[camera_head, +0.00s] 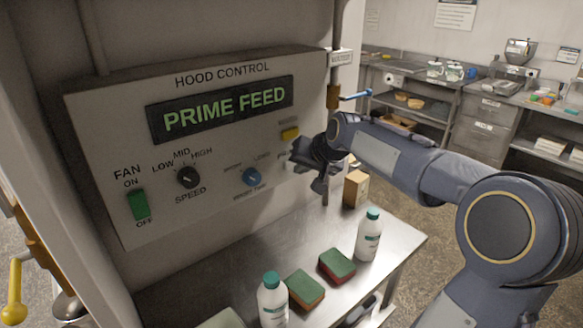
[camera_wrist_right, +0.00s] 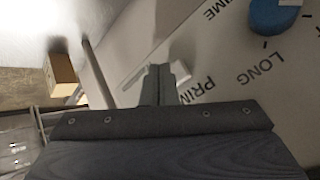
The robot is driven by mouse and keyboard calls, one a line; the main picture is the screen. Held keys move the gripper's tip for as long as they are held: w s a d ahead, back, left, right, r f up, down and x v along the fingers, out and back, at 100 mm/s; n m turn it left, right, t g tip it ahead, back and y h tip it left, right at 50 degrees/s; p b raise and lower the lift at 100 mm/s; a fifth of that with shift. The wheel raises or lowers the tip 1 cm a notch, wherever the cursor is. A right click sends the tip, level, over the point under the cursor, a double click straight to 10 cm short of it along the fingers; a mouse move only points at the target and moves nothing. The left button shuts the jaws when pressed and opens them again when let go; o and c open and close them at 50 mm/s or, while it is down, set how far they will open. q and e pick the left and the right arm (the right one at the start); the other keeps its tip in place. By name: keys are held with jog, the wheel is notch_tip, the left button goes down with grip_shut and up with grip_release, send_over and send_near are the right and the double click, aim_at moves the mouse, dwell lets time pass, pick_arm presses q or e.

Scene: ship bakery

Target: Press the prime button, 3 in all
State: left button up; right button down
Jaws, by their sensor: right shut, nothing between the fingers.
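The grey hood control panel (camera_head: 105,110) has a lit display (camera_head: 222,108) reading "PRIME FEED". My right gripper (camera_head: 316,178) is in front of the panel's lower right part and covers most of the prime label in the head view. In the right wrist view my right gripper (camera_wrist_right: 158,84) is shut and empty, its fingertips close to the panel beside the "PRIME" lettering. A pale block, likely the prime button (camera_wrist_right: 182,76), shows partly behind the fingers. I cannot tell whether they touch. My left gripper is not in view.
The panel also has a yellow button (camera_head: 290,133), a blue knob (camera_head: 251,176), a black speed knob (camera_head: 188,178) and a green fan switch (camera_head: 138,205). Below, a steel table (camera_head: 215,275) holds white bottles (camera_head: 368,238), sponges (camera_head: 337,265) and a cardboard box (camera_head: 355,189).

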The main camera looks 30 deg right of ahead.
jog(key=shift+s, duration=0.15)
jog(key=shift+s+d+b, duration=0.2)
jog(key=shift+s+b, duration=0.95)
jog(key=shift+s, duration=1.3)
dwell(0.8)
jog(key=shift+t, duration=0.8)
jog(key=s+b, duration=0.1)
jog(key=b, duration=0.1)
jog(key=s+b, duration=0.3)
jog(key=shift+d+f+b, duration=0.2)
jog(key=shift+f+b, duration=0.05)
jog(key=shift+b, duration=0.05)
